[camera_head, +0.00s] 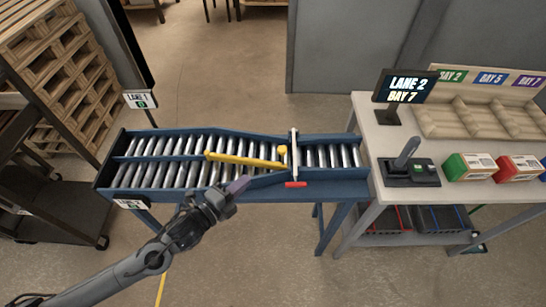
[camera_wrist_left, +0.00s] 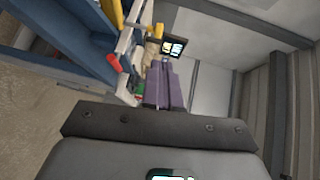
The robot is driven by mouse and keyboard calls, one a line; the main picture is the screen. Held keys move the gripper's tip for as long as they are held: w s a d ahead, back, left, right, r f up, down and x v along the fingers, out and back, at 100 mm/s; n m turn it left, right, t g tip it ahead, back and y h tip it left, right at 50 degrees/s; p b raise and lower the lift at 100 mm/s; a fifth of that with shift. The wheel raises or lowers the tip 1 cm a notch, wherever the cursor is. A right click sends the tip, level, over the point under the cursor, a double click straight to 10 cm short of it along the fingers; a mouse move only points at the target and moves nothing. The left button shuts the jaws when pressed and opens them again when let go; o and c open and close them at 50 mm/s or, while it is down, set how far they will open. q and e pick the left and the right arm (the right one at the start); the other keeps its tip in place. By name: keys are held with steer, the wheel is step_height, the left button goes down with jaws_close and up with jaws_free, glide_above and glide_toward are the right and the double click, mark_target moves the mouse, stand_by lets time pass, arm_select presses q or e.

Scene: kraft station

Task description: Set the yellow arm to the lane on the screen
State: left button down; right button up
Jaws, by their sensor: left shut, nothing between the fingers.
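The yellow arm (camera_head: 245,160) lies across the roller conveyor (camera_head: 150,192). It runs from a yellow post (camera_head: 283,152) at its right to a free end on the left, near the rail between the two lanes. The screen (camera_head: 405,88) reads "LANE 2 BAY 7". My left gripper (camera_head: 237,187) has purple fingers, shut and empty, just in front of the yellow arm over the near lane's edge; I see no clear contact. In the left wrist view the shut fingers (camera_wrist_left: 165,86) point toward the small screen (camera_wrist_left: 174,47). My right gripper is out of view.
A white gate bar with a red handle (camera_head: 296,184) crosses the conveyor right of the post. Lane signs stand at the far left (camera_head: 139,100) and near left (camera_head: 130,203). The workbench (camera_head: 365,125) at right holds a lever box (camera_head: 410,172), and green and red boxes.

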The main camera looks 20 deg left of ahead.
mark_target(279, 152)
arm_select(q)
steer(key=b+x, duration=0.1)
steer(key=x, duration=1.2)
steer(key=shift+w+d, duration=0.15)
steer(key=shift+w, duration=0.2)
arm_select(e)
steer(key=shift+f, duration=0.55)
